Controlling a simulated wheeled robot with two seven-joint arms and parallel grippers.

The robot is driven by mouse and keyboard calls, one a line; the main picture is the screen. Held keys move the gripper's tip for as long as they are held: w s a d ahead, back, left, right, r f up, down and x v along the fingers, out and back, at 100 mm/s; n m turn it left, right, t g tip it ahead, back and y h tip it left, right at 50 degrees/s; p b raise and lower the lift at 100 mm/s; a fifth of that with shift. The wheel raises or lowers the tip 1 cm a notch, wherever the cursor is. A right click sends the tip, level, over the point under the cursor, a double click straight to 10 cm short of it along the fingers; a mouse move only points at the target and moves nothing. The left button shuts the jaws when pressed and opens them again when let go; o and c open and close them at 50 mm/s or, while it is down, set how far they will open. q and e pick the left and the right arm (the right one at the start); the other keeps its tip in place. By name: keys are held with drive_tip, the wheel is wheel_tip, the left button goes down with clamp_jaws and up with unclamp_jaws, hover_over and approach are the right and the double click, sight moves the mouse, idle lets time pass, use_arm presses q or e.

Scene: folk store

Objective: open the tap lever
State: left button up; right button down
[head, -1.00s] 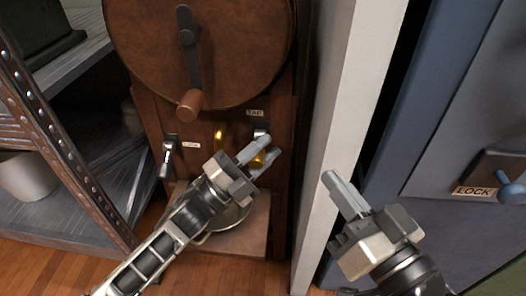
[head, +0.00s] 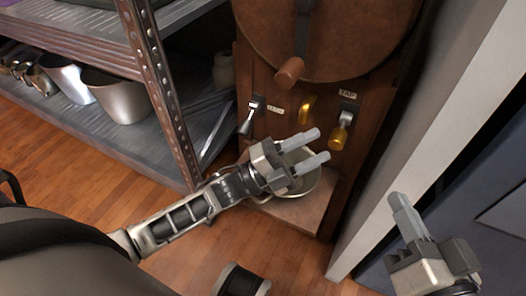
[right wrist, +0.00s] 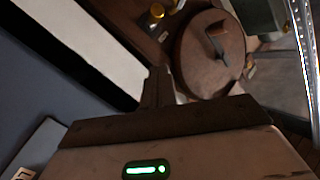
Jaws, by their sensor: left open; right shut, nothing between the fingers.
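The tap lever (head: 341,131), with a gold handle hanging down from a dark mount, is under the TAP label (head: 348,94) on the brown wooden machine (head: 290,88). A gold spout (head: 306,108) is to its left. My left gripper (head: 322,146) is open and empty, just below and left of the lever in the head view; I see no contact. My right gripper (head: 399,200) is shut and empty, lower right of the lever, in front of the pale post. In the right wrist view its fingers (right wrist: 155,88) point towards the machine.
A second lever (head: 246,119) with a small label is left of the spout. A metal bowl (head: 300,186) sits under the spout, partly behind my left gripper. The pale post (head: 430,120) bounds the right side. A metal shelf (head: 110,135) with pots stands left.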

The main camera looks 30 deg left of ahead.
use_arm(q)
drive_tip(key=s+a+p, duration=0.2)
drive_tip(key=s+a, duration=0.4)
drive_tip(key=a, duration=0.1)
drive_tip(key=shift+s+a, duration=0.2)
drive_tip(key=shift+s, duration=0.05)
use_arm(e)
drive_tip(key=shift+d+f+n+g+h, duration=0.3)
drive_tip(key=shift+f+n+h, duration=0.1)
drive_tip(key=shift+n, duration=0.1)
